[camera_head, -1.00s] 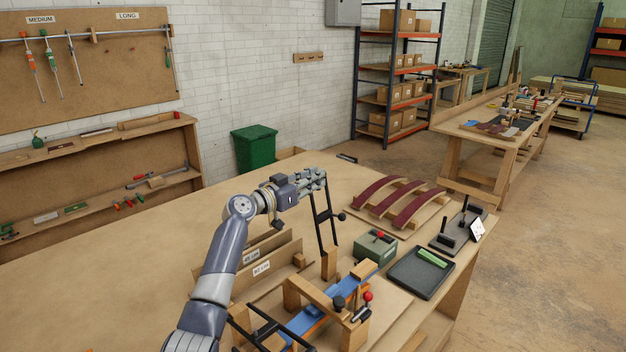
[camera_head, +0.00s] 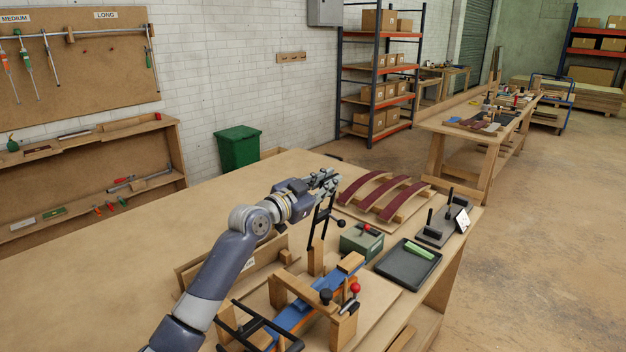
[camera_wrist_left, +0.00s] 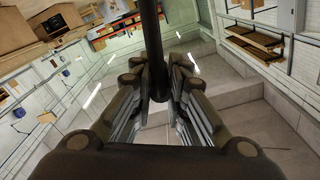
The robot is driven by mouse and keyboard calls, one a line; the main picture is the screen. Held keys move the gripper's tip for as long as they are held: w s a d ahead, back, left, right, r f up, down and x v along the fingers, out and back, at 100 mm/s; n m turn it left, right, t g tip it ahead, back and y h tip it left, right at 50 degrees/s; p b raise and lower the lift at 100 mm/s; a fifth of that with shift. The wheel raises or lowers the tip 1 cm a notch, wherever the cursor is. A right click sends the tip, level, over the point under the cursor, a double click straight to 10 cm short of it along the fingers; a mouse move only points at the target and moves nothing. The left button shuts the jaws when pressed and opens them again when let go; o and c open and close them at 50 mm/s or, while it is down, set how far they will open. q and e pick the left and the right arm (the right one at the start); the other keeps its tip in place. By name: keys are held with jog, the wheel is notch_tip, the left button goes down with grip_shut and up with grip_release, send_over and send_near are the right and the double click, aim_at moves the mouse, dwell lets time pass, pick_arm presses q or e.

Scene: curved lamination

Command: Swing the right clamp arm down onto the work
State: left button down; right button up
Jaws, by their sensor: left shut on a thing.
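The right clamp arm (camera_head: 318,222) is a black bar frame with a round black knob, standing steeply raised and leaning right above a wooden post at the far end of the jig. My left gripper (camera_head: 328,182) is shut on its upper end. In the left wrist view, a dark rod (camera_wrist_left: 151,50) runs between the fingers. The work (camera_head: 298,311), a blue strip over orange-brown wood, lies along the jig below, apart from the raised arm. Another black clamp frame (camera_head: 262,322) is low over its near end. My right gripper is not in view.
A green box (camera_head: 361,243) with a red knob and a dark tray (camera_head: 402,268) stand right of the jig. Maroon curved strips (camera_head: 385,195) lie behind. A wooden bridge (camera_head: 343,328) with red and black knobs spans the work. The left tabletop is clear.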

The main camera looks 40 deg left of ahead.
pick_arm(q)
jog(key=shift+s+d+f+m, duration=0.1)
jog(key=shift+d+f+m, duration=0.1)
jog(key=shift+d+m, duration=0.3)
jog(key=shift+d+f+m, duration=0.15)
jog(key=shift+d+f, duration=0.1)
jog(key=shift+d, duration=0.45)
jog(key=shift+s+d+f+m, duration=0.1)
jog(key=shift+d+f+m, duration=0.1)
jog(key=shift+d+m, duration=0.3)
jog(key=shift+d, duration=0.1)
jog(key=c, duration=1.6)
grip_release()
jog(key=shift+o, duration=0.2)
jog(key=shift+s, duration=0.1)
jog(key=s+a, duration=0.1)
jog(key=s, duration=1)
jog(key=shift+s+a, duration=0.15)
jog(key=shift+s, duration=0.2)
